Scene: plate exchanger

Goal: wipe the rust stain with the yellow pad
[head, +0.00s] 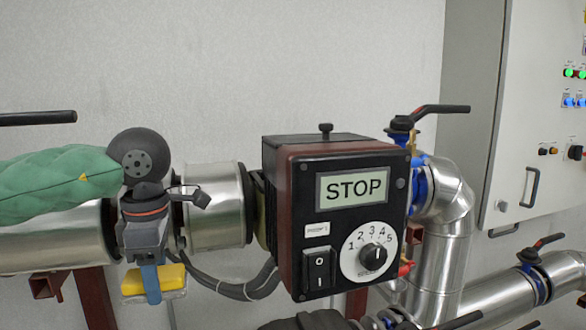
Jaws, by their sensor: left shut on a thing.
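My left gripper (151,262) points down in front of the silver pipe at the left. Its blue fingers are shut on the yellow pad (173,278), a small block with a pale underside. The pad hangs in the air below the pipe, level in the picture and partly covered by the fingers. I cannot make out the rust stain in this view; it may be hidden or out of frame.
A black control box (340,215) with a STOP display stands right of my left gripper. Dark cables (240,290) loop between them. Silver pipes (440,240) with valve levers run at the right, before a grey cabinet (515,110). The wall above is bare.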

